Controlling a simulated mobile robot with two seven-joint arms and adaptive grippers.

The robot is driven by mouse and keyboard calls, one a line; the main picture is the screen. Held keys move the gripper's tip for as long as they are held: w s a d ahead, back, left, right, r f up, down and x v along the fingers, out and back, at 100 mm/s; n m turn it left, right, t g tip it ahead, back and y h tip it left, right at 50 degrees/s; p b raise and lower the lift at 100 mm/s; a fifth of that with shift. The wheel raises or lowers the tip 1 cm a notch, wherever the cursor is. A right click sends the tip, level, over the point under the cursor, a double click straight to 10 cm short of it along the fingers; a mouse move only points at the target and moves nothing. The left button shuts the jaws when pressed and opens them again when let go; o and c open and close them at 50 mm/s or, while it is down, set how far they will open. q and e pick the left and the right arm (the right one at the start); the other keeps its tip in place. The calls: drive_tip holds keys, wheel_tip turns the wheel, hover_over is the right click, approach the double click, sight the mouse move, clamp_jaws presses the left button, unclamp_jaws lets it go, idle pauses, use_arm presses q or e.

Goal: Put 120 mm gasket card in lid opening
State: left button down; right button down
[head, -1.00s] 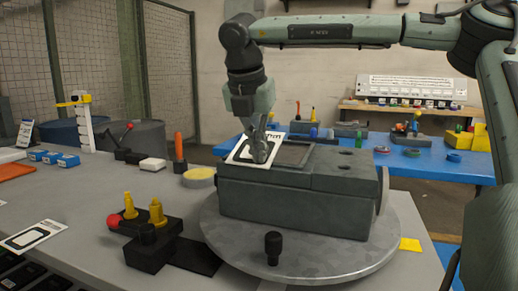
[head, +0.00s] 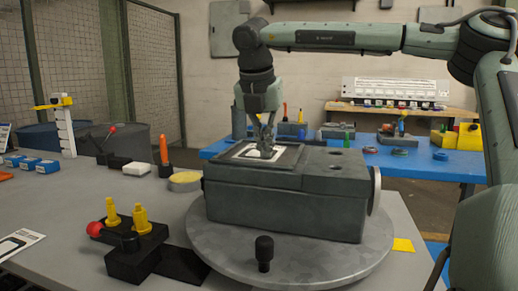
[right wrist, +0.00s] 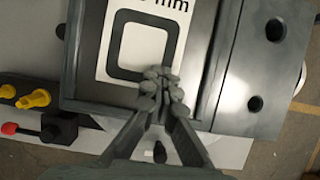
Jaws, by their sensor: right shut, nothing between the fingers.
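The gasket card (head: 276,155), white with a black rounded-square outline, lies over the lid opening (head: 238,158) on top of the grey gearbox housing (head: 285,210). In the right wrist view the card (right wrist: 117,72) shows the printed letters "mm" and lies inside the raised frame of the opening (right wrist: 203,50). My right gripper (head: 267,155) is shut and empty, its fingertips over the card's near edge; they show in the right wrist view (right wrist: 162,85). Whether the tips touch the card I cannot tell. My left gripper is not in view.
The housing stands on a round turntable (head: 290,265) with a black knob (head: 264,252). A black fixture with yellow pegs (head: 140,220) and a red knob stands at left. Another card (head: 18,246) lies at the left table edge. A blue table (head: 400,163) stands behind.

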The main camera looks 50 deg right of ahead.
drive_tip(key=shift+d, duration=0.1)
drive_tip(key=c, duration=2.2)
unclamp_jaws()
drive_tip(key=o, duration=0.4)
drive_tip(key=shift+r, duration=0.15)
drive_tip(key=v, duration=1.2)
